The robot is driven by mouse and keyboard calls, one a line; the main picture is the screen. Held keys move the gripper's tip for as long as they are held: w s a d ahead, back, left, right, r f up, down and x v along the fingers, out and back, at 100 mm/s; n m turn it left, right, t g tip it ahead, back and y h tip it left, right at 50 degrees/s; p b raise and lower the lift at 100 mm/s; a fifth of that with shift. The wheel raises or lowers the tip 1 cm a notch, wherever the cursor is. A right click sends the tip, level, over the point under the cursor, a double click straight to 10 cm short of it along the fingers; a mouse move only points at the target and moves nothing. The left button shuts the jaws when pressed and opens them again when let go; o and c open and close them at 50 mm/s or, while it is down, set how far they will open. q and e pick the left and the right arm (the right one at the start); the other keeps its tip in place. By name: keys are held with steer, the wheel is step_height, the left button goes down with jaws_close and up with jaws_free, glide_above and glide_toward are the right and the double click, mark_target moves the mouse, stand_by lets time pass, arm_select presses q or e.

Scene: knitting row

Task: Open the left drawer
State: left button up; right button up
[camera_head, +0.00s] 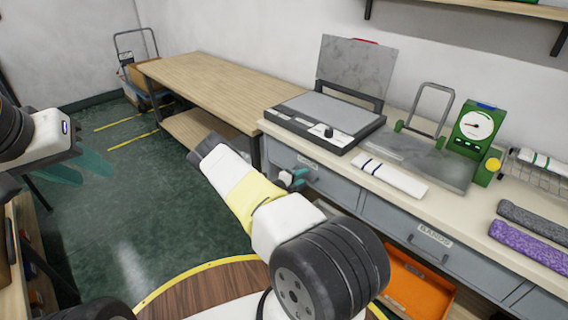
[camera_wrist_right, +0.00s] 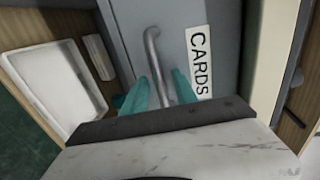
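The left drawer (camera_head: 321,179) is the grey front at the left end of the counter, and it looks closed. Its label reads CARDS (camera_wrist_right: 198,62) in the right wrist view. Its metal bar handle (camera_wrist_right: 152,48) runs down between the teal fingers of my right gripper (camera_wrist_right: 160,88). In the head view my right gripper (camera_head: 293,179) is at this drawer front, partly hidden by my arm. My left gripper (camera_head: 78,169) is open and empty over the floor at the left, far from the drawer.
A drawer labelled BANDS (camera_head: 434,235) is further right, above an orange bin (camera_head: 420,287). A white tray (camera_wrist_right: 55,88) lies in the wooden compartment beside the drawer front. A wooden table (camera_head: 205,85) stands behind. The green floor (camera_head: 140,210) left of the counter is clear.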

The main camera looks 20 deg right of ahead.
steer(key=shift+c, duration=0.4)
jaws_close()
stand_by(0.9)
